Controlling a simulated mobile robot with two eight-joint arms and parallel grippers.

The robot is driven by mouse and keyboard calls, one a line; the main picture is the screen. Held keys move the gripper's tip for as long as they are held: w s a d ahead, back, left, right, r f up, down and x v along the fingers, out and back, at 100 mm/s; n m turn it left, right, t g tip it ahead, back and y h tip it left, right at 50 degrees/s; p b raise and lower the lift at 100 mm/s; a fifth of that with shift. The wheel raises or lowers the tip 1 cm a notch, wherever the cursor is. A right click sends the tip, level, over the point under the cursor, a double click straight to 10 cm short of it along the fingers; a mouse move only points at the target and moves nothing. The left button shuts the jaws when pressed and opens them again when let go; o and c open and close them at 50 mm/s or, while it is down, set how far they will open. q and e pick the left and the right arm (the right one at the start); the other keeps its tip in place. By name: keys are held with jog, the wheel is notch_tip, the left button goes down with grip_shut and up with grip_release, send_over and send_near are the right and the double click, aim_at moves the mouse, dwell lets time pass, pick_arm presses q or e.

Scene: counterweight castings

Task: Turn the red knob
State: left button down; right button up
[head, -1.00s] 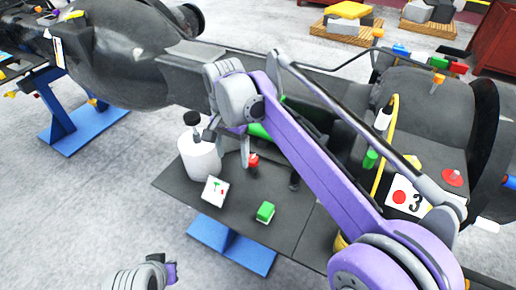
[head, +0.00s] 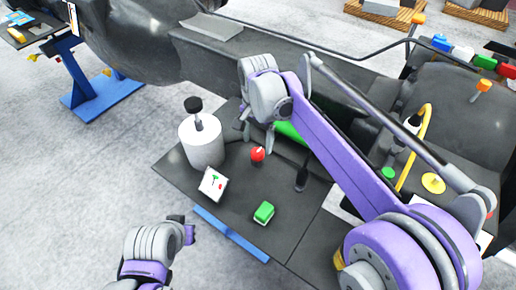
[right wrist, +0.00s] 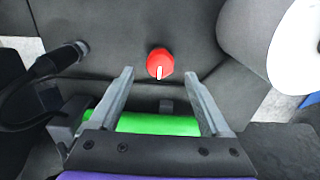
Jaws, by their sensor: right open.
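The red knob (head: 258,154) stands on the dark table (head: 225,235), beside the white cylinder. It also shows in the right wrist view (right wrist: 160,64), with a white mark on its side nearest the gripper. My right gripper (head: 256,132) is open and empty, just behind the knob in the head view. In the right wrist view its two fingers (right wrist: 160,74) are spread, with the knob just past the gap between their tips. I cannot tell its height over the knob. My left gripper (head: 185,233) is at the lower left, off the table; its jaws are unclear.
A white cylinder (head: 203,148) with a black top stands left of the knob. A white card (head: 212,184) and a green block (head: 264,212) lie in front. A black upright piece (head: 302,178) is to the right. A green cylinder (right wrist: 158,125) lies under my right fingers.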

aim_at(257, 152)
jog(key=shift+f, duration=2.1)
grip_shut()
